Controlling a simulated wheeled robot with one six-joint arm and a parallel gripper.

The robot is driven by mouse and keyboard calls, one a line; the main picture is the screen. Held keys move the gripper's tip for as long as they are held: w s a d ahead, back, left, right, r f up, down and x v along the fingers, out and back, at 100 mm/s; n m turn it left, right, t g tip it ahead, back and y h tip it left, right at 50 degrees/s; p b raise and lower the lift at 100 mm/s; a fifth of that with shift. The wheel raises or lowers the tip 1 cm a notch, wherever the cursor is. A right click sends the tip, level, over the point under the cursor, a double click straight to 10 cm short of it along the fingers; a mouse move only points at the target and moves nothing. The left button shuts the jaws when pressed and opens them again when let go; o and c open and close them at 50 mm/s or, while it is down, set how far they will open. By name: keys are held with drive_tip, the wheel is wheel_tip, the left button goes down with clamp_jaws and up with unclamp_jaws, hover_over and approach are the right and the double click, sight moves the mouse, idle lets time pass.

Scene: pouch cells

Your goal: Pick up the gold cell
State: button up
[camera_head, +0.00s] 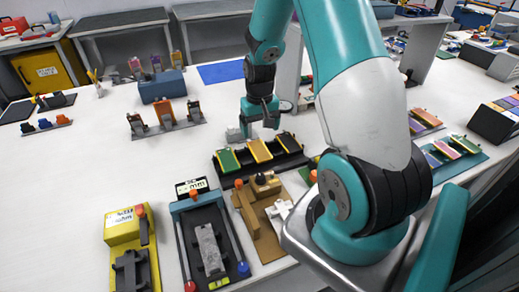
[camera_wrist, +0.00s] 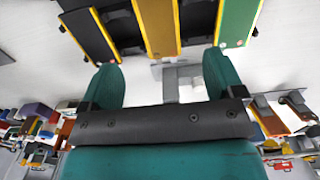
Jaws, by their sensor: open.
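The gold cell (camera_head: 259,151) stands tilted in a black rack, between a green cell (camera_head: 228,161) and a dark cell (camera_head: 289,143) with a yellow edge. In the wrist view the gold cell (camera_wrist: 157,27) is at the top, with the dark cell (camera_wrist: 91,36) to its left and the green cell (camera_wrist: 238,20) to its right. My gripper (camera_head: 258,124) is just behind the rack in the head view.
The black rack (camera_head: 247,175) has brown and yellow fixtures in front of it. A blue box (camera_head: 161,87) and a rack of three cells (camera_head: 165,122) stand to the left. More coloured cells (camera_head: 455,147) are at right. The white table is clear at left-middle.

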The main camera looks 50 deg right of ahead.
sight(259, 150)
wheel_tip(259, 150, down, 3)
drive_tip(key=shift+w+d+f+p, duration=0.15)
drive_tip(key=shift+f+p, duration=0.25)
drive_tip(key=shift+f, duration=0.9)
drive_tip(key=shift+w+d+f+p, duration=0.15)
drive_tip(key=shift+f+p, duration=0.25)
drive_tip(key=shift+f, duration=0.9)
drive_tip(key=shift+a, duration=0.1)
drive_tip(key=c, duration=1)
drive_tip(key=shift+o, duration=0.2)
drive_tip(key=shift+r, duration=0.1)
